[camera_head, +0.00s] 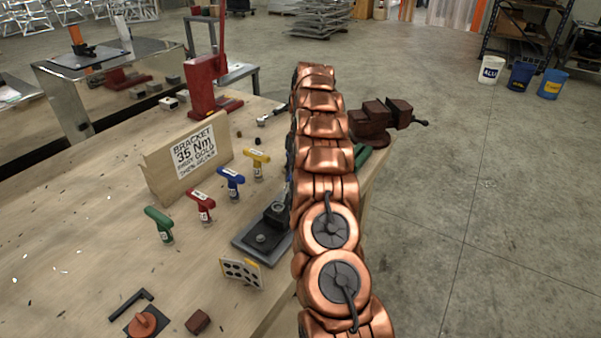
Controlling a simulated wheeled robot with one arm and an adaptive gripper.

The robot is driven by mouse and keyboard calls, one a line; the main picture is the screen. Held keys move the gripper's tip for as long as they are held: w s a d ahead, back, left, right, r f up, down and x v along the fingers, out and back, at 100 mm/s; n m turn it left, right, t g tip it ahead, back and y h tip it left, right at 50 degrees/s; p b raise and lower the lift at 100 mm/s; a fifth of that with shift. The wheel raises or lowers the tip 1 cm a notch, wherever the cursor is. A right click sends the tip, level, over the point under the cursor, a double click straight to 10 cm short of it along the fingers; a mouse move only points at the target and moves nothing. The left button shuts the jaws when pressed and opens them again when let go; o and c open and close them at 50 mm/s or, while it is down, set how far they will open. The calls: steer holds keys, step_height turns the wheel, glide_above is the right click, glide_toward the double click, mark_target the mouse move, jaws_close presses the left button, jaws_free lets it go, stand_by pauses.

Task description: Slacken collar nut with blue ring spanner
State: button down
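A blue T-handled tool (231,183) stands upright on the wooden bench, between a red one (202,206) and a yellow one (256,163). It is the only blue hand tool I can make out; whether it has a ring end is too small to tell. A dark metal plate (245,245) with a raised block and a round, nut-like fitting (261,239) lies at the bench's right side, partly covered by my copper arm. I cannot tell whether that fitting is the collar nut. My gripper is not visible; my arm hides the area behind it.
A green T-handled tool (159,223), a sign board (183,162) and a small holed plate (242,272) stand on the bench. A red press (207,88) is behind, and a dark red vise (371,118) at the right edge. Open floor (480,230) lies right.

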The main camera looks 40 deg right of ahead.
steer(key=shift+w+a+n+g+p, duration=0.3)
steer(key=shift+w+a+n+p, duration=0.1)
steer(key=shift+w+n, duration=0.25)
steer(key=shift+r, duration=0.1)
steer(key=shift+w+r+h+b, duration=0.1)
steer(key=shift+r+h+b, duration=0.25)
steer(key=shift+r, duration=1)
